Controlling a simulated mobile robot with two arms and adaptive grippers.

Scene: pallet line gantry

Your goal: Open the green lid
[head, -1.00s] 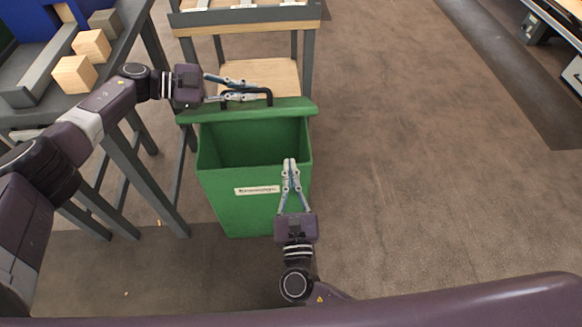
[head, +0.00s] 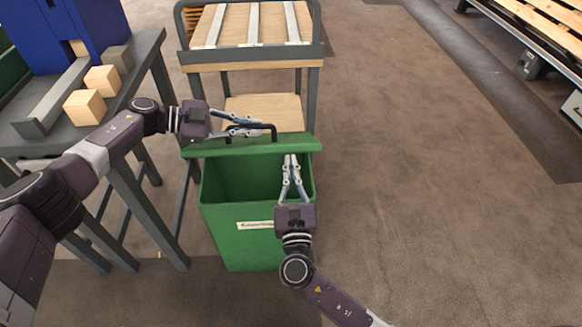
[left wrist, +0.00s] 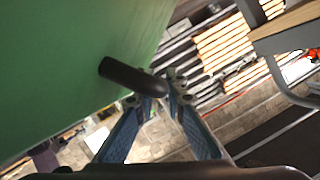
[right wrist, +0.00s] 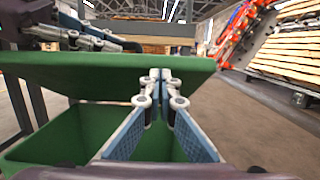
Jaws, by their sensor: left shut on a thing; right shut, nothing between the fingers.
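The green lid (head: 215,147) stands raised at the back edge of the green bin (head: 223,235), whose opening faces up. A black bar handle (head: 262,128) is on the lid's far side. My left gripper (head: 258,127) is shut on the handle; the left wrist view shows its fingers closed at the dark handle (left wrist: 135,77) beside the lid (left wrist: 70,70). My right gripper (head: 290,157) is shut and empty, over the bin's right part in front of the lid. In the right wrist view the lid (right wrist: 100,72) stands behind its closed fingertips (right wrist: 160,75).
A grey cart with wooden shelves (head: 262,108) stands right behind the bin. A grey table (head: 130,87) at left carries wooden blocks (head: 84,107) and a blue container (head: 70,35). The floor (head: 420,180) to the right is clear. A conveyor with pallets (head: 540,55) is at far right.

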